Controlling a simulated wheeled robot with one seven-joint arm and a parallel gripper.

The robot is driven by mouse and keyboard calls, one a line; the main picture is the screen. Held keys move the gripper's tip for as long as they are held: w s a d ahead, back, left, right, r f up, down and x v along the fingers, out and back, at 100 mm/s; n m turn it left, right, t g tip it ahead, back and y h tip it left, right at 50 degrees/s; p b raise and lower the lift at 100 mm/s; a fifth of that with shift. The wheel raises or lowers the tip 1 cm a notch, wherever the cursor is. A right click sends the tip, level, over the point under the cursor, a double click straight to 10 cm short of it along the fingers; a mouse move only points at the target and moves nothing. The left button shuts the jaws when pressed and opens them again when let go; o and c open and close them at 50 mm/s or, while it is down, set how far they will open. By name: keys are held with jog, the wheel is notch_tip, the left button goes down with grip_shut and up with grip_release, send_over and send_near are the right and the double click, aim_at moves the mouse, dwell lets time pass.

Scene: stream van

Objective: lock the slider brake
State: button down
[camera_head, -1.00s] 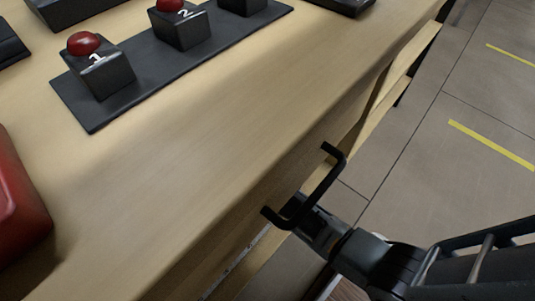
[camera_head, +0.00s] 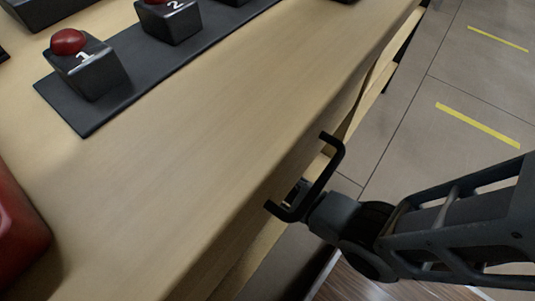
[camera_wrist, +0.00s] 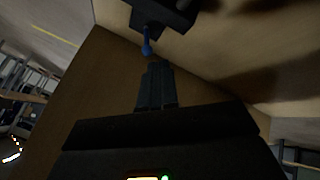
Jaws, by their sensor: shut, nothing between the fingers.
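The slider brake appears to be a small blue lever (camera_wrist: 147,42) in the wrist view. It sticks out from a dark block (camera_wrist: 165,14) on the underside of a pale surface. My gripper (camera_wrist: 156,66) is shut and empty, its fingertips just short of the lever's rounded tip in the picture. I cannot tell whether they touch. There the lever and my fingertips are hidden.
The wooden table (camera_head: 200,160) fills the left of the head view. It holds a black strip (camera_head: 72,113) with numbered red-button boxes (camera_head: 92,72) and a red object (camera_head: 18,220). A brown panel (camera_wrist: 85,90) stands behind the fingers. Floor to the right is open.

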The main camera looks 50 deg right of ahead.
jog(key=b+x, duration=0.2)
jog(key=x, duration=0.4)
jog(key=shift+f, duration=0.1)
jog(key=shift+s+r+m+t+p, duration=0.2)
jog(key=shift+s+m+t+p, duration=0.15)
jog(key=shift+s+t, duration=0.2)
dwell(0.4)
jog(key=shift+t, duration=0.25)
jog(key=shift+s+r+m+t, duration=0.1)
jog(key=shift+s+m+t, duration=0.15)
jog(key=shift+s+t, duration=0.45)
jog(key=s+m+t+b, duration=0.1)
jog(key=s+t+b, duration=0.1)
jog(key=t+b, duration=0.1)
jog(key=shift+s+d+b, duration=0.1)
jog(key=shift+s+b, duration=0.05)
jog(key=shift+b, duration=0.2)
jog(key=shift+r+t+p, duration=0.2)
jog(key=shift+t+p, duration=0.1)
jog(key=shift+r, duration=0.1)
